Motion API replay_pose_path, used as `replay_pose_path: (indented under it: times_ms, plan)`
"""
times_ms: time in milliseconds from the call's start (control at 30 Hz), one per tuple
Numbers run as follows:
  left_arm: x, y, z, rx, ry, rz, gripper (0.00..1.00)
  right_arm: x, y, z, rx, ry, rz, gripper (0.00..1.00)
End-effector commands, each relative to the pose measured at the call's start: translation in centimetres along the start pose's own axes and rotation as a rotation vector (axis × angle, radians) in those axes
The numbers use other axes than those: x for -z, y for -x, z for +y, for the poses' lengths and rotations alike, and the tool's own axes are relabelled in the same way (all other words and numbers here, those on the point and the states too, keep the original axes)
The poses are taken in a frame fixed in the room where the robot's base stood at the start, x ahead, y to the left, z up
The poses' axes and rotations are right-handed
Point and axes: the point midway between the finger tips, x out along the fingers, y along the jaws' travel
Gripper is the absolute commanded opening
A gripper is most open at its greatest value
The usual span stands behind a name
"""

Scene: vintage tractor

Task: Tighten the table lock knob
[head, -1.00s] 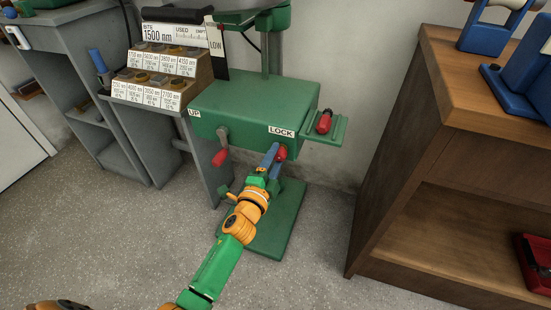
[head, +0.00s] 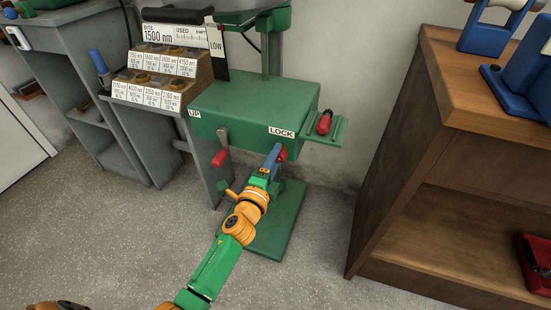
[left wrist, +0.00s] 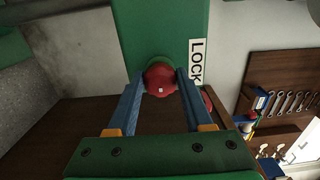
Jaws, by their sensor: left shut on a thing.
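The red table lock knob (head: 282,153) sits on the front of the green drill-press table (head: 245,108), just below the white LOCK label (head: 281,132). In the left wrist view the round red knob (left wrist: 160,79) lies between the two blue fingers of my left gripper (left wrist: 160,82). My left gripper also shows in the head view (head: 274,160), reaching up to the knob from below. It is shut on the knob. The fingers hide part of the knob in the head view. My right gripper is not clearly seen.
A red crank handle (head: 220,157) hangs at the table's left, by the UP label (head: 194,113). A red-handled item (head: 324,122) lies on a small green side shelf. A wooden cabinet (head: 450,160) stands at the right. Grey floor is clear in front.

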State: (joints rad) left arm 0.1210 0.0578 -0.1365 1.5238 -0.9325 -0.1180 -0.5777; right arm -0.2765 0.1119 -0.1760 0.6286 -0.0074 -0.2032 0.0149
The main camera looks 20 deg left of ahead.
Motion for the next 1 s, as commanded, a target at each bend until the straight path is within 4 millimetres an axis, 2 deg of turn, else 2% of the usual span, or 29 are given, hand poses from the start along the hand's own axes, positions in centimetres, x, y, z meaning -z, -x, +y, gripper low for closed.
replay_pose_path:
  times_ms: [33,67,100,167,467,567,800,1000]
  plan:
    - [0.1,0.1,0.5,-0.011,0.000,0.000,0.00,0.0,-0.1,0.0,0.000,0.000,0.000,0.50]
    - [0.1,0.1,0.5,-0.011,0.000,0.000,0.56,0.0,-0.1,0.0,0.000,0.000,0.000,0.50]
    - [0.1,0.1,0.5,-0.011,0.001,0.000,0.67,0.0,-0.1,0.0,0.000,0.000,0.000,0.50]
    - [0.0,0.1,0.5,-0.010,0.001,0.000,0.81,0.0,-0.1,0.0,0.000,0.000,0.000,0.50]
    - [0.0,0.2,0.2,-0.004,0.002,0.000,0.81,0.1,0.0,0.0,0.000,0.000,0.001,0.50]
    - [0.0,1.3,0.1,-0.005,0.002,0.000,0.81,0.1,0.3,0.0,0.001,0.001,0.001,0.50]
    - [0.0,6.0,0.3,-0.009,0.003,0.000,0.81,0.1,0.7,-0.4,0.007,0.002,-0.002,0.50]
    - [0.0,7.3,0.3,-0.006,0.001,-0.001,0.81,-0.1,0.7,-0.5,0.009,0.003,-0.004,0.50]
